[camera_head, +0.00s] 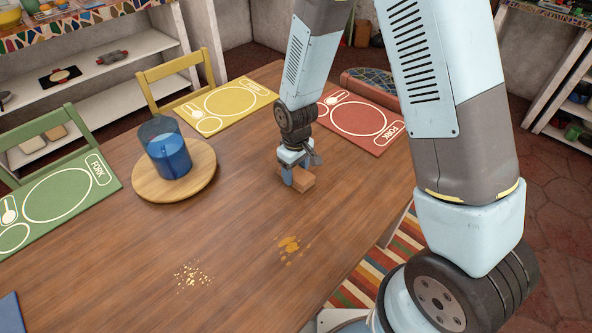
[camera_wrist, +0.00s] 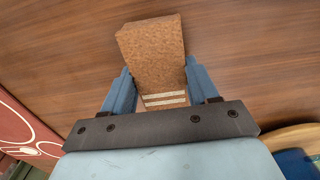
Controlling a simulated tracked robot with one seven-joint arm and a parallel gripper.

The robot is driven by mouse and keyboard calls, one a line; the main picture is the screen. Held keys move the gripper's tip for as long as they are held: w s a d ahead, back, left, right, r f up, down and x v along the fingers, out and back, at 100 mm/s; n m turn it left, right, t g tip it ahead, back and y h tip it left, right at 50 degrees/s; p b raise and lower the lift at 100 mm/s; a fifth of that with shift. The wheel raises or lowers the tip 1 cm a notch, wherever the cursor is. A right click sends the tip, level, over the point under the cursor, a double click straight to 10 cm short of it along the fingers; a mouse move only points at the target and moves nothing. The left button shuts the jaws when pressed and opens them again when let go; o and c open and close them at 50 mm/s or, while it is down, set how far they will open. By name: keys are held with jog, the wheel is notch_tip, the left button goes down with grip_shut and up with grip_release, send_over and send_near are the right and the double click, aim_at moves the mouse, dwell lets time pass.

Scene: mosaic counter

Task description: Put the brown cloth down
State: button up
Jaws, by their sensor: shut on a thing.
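The brown cloth (camera_wrist: 152,55) shows in the wrist view as a folded, block-like brown piece with pale stripes near my gripper. My gripper (camera_wrist: 160,88) is shut on it, with one blue finger on each side. In the head view the cloth (camera_head: 301,181) is at the end of my gripper (camera_head: 293,176), low over the wooden table (camera_head: 200,240). I cannot tell whether the cloth touches the tabletop.
A blue pitcher (camera_head: 168,150) stands on a round wooden board (camera_head: 206,180) to the left. Yellow (camera_head: 228,103), red (camera_head: 362,120) and green (camera_head: 60,205) placemats lie along the edges. An orange-brown stain (camera_head: 289,246) and crumbs (camera_head: 190,275) lie nearer. Bare wood lies between.

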aim_at(296, 171)
jog(key=shift+f, duration=0.15)
jog(key=o, duration=1)
notch_tip(296, 171, up, 12)
jog(key=shift+r, duration=0.15)
jog(key=shift+d+r, duration=0.1)
jog(key=s+d+r+m+t, duration=0.25)
jog(key=d+r+m, duration=0.25)
jog(key=d+r, duration=1.1)
jog(key=s+d+r+m+t, duration=0.1)
jog(key=s+d+r, duration=0.2)
jog(key=s, duration=0.1)
jog(key=s+d+r+m+t, duration=0.1)
jog(key=s+d+r+m, duration=0.1)
jog(key=s+d+r, duration=0.1)
jog(key=s+d+r+m+t, duration=0.1)
jog(key=s+d+r, duration=0.3)
jog(key=s, duration=0.1)
jog(key=shift+s+r+m, duration=0.2)
jog(key=shift+s+m, duration=0.1)
